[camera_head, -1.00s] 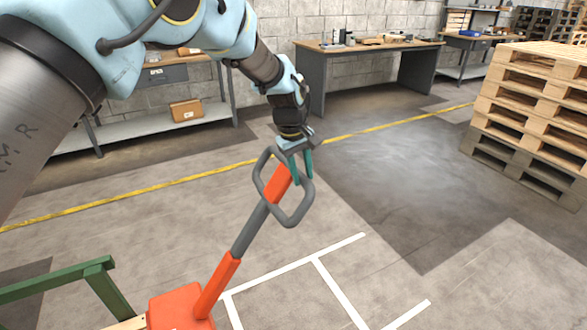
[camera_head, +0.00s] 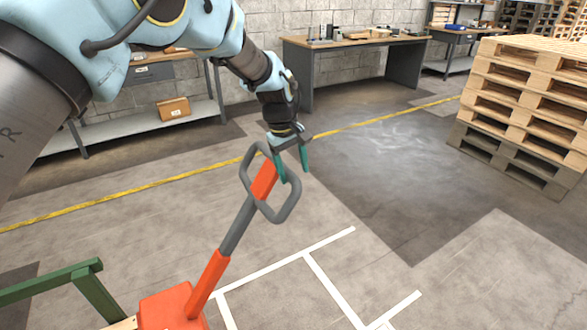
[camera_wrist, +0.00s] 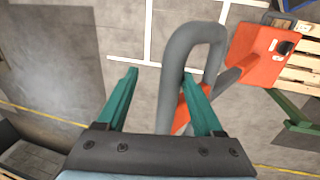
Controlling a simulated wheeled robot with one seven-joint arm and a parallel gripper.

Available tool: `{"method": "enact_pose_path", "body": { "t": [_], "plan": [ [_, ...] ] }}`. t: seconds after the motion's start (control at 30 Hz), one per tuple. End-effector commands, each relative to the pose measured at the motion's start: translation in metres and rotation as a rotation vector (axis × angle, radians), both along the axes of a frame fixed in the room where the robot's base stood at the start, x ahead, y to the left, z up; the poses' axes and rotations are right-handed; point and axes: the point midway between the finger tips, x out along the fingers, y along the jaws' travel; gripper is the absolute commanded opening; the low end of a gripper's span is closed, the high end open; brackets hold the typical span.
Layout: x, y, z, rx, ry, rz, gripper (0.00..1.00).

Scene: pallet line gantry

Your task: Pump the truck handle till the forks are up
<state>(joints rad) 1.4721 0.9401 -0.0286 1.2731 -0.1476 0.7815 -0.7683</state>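The truck handle (camera_head: 236,229) is an orange and grey shaft with a grey loop grip (camera_head: 289,203). It leans up and to the right from the orange truck body (camera_head: 172,307) at the bottom left. My gripper (camera_head: 292,172) is at the top of the loop, its teal fingers spread apart. In the wrist view, one bar of the loop grip (camera_wrist: 170,95) shows between the open fingers and the right finger overlaps the loop's opening. Contact cannot be told. The orange body also shows in the wrist view (camera_wrist: 255,62). The forks cannot be made out.
A green frame (camera_head: 50,280) stands beside the truck body at the lower left. Stacked pallets (camera_head: 530,100) stand at the right. A shelf bench (camera_head: 150,115) and a workbench (camera_head: 350,55) line the wall. The marked floor right of the handle is clear.

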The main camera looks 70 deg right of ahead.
Motion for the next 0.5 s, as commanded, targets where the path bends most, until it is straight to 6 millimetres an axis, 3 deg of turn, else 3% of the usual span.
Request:
{"method": "enact_pose_path", "body": {
  "t": [0.27, 0.5],
  "plan": [
    [-0.001, 0.000, 0.002, 0.000, 0.001, -0.001, 0.64],
    [0.003, 0.004, 0.038, -0.010, 0.002, -0.001, 0.64]
  ]
}}
